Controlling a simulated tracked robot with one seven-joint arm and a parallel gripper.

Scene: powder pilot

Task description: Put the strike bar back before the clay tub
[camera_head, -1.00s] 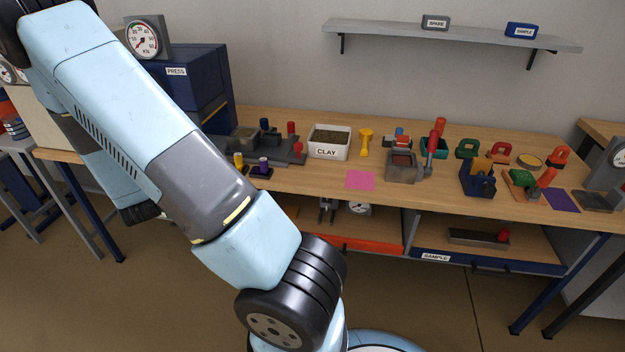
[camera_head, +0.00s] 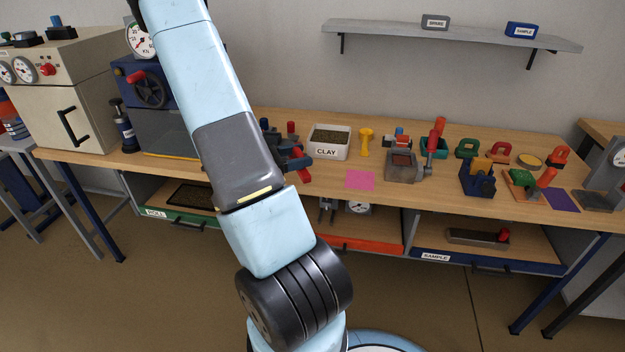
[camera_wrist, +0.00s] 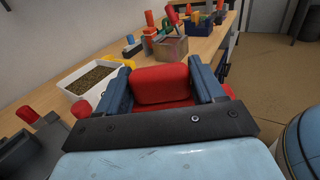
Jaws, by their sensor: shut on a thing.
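My gripper (camera_head: 298,162) is over the bench left of the clay tub, partly hidden by my arm. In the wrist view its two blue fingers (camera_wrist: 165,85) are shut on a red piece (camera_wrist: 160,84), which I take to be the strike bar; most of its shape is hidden. Red parts of it (camera_head: 304,175) also show below the fingers in the head view. The white clay tub (camera_head: 327,152), filled with brown clay, stands on the bench; it is also left of the fingers in the wrist view (camera_wrist: 68,88). A bare pink mat (camera_head: 360,180) lies in front of the tub, to the right.
A yellow funnel-like tool (camera_head: 366,142) stands right of the tub. A grey box (camera_head: 401,168) and several red- and green-handled tools fill the bench's right half. A dark fixture with red knobs (camera_wrist: 30,112) is close by at left. Drawers below the bench stand open.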

